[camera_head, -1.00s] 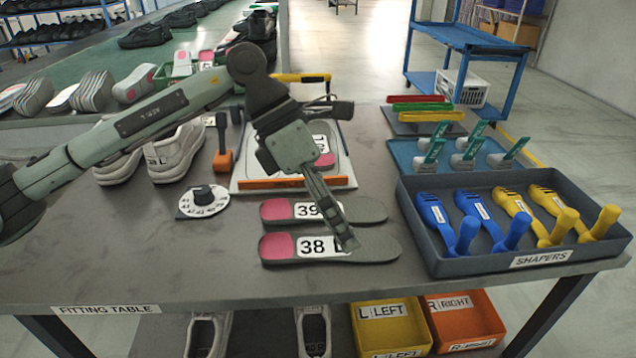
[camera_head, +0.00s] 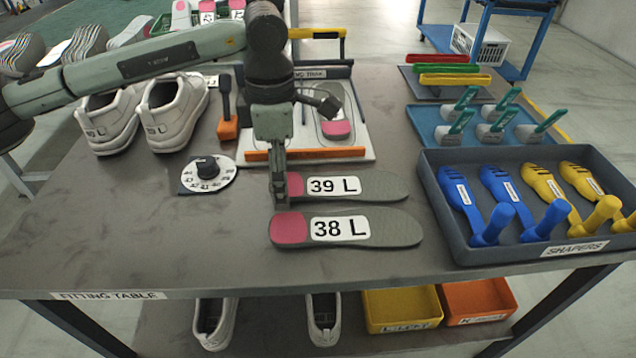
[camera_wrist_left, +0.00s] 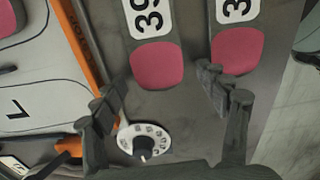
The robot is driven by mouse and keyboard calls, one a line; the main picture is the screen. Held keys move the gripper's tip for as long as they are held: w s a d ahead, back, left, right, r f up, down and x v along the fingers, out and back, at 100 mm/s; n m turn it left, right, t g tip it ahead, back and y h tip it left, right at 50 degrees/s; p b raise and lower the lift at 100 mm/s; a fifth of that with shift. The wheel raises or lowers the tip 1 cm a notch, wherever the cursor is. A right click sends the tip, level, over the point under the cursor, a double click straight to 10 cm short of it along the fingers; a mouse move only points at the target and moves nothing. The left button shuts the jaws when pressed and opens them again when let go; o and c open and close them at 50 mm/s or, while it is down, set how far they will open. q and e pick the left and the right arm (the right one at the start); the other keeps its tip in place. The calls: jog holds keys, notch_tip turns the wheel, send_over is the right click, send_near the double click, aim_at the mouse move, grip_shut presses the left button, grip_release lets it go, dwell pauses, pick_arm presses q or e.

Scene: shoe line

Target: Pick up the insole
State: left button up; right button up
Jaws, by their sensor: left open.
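Two grey insoles with pink heels lie flat and side by side on the fitting table: 39 L (camera_head: 375,186) behind and 38 L (camera_head: 390,229) in front. They also show in the left wrist view, 39 (camera_wrist_left: 157,66) in the middle and 38 (camera_wrist_left: 238,50) at the right. My left gripper (camera_head: 280,197) is open and points down by the pink heel of 39 L, partly covering it. In the left wrist view its fingers (camera_wrist_left: 162,95) are spread, with nothing between them. One finger is close to the 38 heel. My right gripper is not in view.
A dial (camera_head: 208,174) lies left of the insoles. A white board with an orange strip (camera_head: 305,154) is behind them. The shapers tray (camera_head: 480,248) stands close at the right. White shoes (camera_head: 172,110) stand at the back left. The table front is clear.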

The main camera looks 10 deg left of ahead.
pick_arm(q)
jog(key=shift+f, duration=0.2)
jog(key=c, duration=1.1)
jog(key=shift+c, duration=0.2)
